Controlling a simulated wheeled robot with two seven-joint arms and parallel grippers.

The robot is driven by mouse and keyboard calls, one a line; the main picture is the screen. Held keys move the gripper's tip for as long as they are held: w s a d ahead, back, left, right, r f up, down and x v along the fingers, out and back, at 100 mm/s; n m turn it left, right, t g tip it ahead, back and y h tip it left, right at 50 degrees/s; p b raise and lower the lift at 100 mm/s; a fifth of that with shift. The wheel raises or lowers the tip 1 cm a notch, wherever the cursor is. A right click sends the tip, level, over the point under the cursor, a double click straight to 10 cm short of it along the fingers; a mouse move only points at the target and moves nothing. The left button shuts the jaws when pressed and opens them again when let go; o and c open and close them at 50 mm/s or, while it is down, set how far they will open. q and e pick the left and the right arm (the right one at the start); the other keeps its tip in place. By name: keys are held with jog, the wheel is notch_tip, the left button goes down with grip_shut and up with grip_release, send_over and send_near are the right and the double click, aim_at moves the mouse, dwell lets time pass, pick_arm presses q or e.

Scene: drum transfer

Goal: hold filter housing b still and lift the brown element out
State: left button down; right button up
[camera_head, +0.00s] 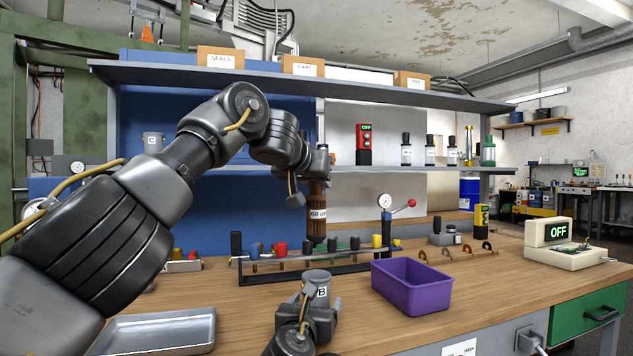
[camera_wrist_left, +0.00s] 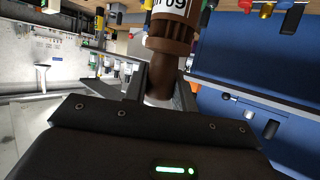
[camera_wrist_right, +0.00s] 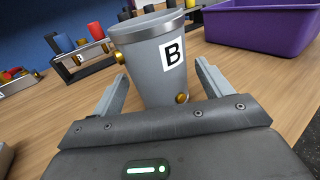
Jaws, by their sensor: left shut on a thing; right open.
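Filter housing B (camera_head: 321,291) is a grey cup with a "B" label, standing upright on the wooden bench; it fills the middle of the right wrist view (camera_wrist_right: 150,62), where brass fittings show. The brown element (camera_head: 317,197) is a ribbed cylinder with a white label, hanging upright in the air above housing B, clear of its rim. My left gripper (camera_head: 318,168) is shut on the element's top end; the element also shows in the left wrist view (camera_wrist_left: 170,45). My right gripper (camera_wrist_right: 162,78) is open, its fingers at either side of housing B with visible gaps.
A purple bin (camera_head: 412,288) stands right of housing B. Behind it is a low rack (camera_head: 300,274) with coloured cups, and a gauge with a red-knobbed lever (camera_head: 386,215). A metal tray (camera_head: 160,333) lies at the front left. Bench between bin and meter (camera_head: 560,245) is mostly clear.

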jog(key=v, duration=0.9)
jog(key=shift+s, duration=0.3)
